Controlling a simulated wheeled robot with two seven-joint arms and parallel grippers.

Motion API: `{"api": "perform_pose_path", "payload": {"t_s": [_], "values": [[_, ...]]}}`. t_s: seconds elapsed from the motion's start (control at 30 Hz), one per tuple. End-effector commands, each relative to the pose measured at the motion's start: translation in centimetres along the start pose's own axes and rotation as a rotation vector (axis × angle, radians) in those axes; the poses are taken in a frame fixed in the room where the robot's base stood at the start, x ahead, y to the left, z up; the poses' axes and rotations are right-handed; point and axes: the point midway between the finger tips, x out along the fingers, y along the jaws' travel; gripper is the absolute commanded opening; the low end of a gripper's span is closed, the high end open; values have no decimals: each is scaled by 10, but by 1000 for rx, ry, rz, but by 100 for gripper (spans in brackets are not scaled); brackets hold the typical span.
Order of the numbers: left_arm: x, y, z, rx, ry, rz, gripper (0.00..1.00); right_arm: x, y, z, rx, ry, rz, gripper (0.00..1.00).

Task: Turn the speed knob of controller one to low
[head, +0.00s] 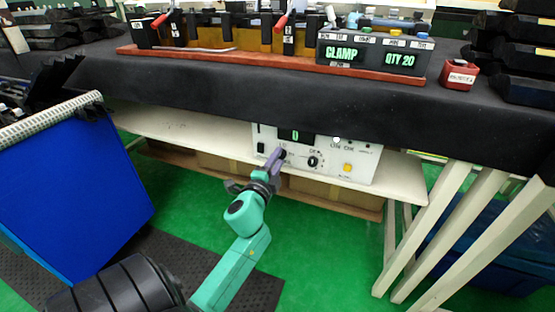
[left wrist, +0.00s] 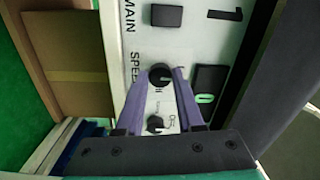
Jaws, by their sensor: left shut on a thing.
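The white controller (head: 330,155) stands on the shelf under the bench. A "1" and the words MAIN and SPEED show on its face in the left wrist view. Its speed knob (left wrist: 160,75) is black and round, with a pale pointer line. My left gripper (head: 274,160) reaches the front of the controller. In the left wrist view its purple fingers (left wrist: 160,79) are on either side of the speed knob, shut on it. The green display (head: 295,135) reads 0. A second black knob (head: 313,161) is to the right. My right gripper is not in view.
The black bench front (head: 230,105) overhangs the white shelf (head: 180,130) and controller. A black switch (left wrist: 166,16) and yellow button (head: 347,168) are on the panel. A blue bin (head: 75,170) stands left; white legs (head: 430,230) stand right. Green floor lies below.

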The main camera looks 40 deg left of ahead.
Motion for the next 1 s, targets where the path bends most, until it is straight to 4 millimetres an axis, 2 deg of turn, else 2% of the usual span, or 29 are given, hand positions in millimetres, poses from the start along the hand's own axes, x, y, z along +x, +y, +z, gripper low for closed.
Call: {"api": "perform_pose_path", "payload": {"t_s": [0.47,0.5,0.57,0.6,0.87,1.0], "values": [[0,1,0,-21,-2,3,0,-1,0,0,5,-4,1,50],[0,2,0,-21,-2,3,40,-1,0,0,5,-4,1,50],[0,1,0,-21,-2,3,63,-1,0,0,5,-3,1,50],[0,1,0,-20,-2,2,67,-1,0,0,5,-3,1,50],[0,1,0,-19,-1,1,67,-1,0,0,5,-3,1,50],[-9,2,0,-19,-1,3,67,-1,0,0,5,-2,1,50]]}}
